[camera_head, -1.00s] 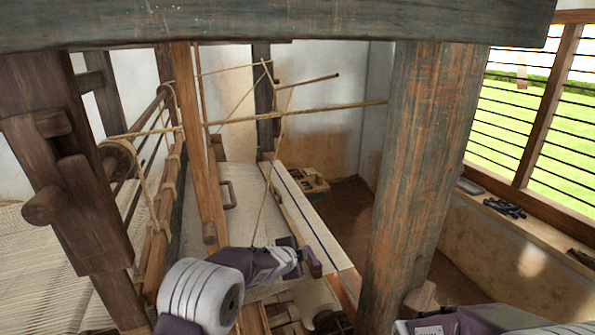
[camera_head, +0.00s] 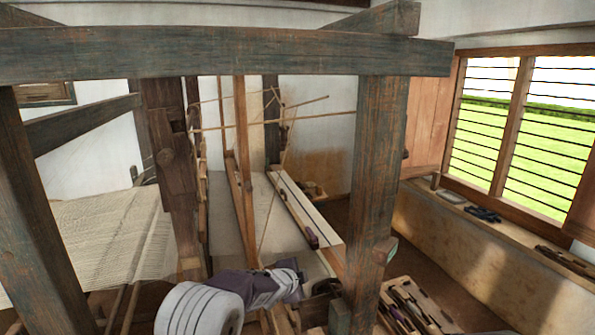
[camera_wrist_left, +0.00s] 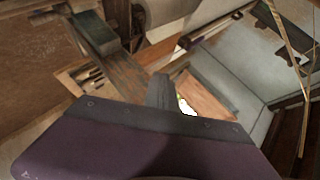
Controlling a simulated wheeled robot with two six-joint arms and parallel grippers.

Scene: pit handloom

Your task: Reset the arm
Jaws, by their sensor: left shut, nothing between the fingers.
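My left arm comes in at the bottom of the head view, with a white ribbed joint and purple links. Its gripper (camera_head: 300,279) is by the front beam of the loom, to the left of the thick upright post (camera_head: 376,190). In the left wrist view my left gripper (camera_wrist_left: 163,92) is shut and empty, its dark fingers seen over the purple housing. Wooden loom parts and a pale floor or cloth show past it. My right gripper is not in view.
A heavy crossbeam (camera_head: 220,53) spans the front. Thin ropes and sticks hang behind it. Pale woven threads (camera_head: 110,240) stretch at left. A wooden tray of tools (camera_head: 415,308) sits at lower right. The window ledge (camera_head: 490,225) holds dark items.

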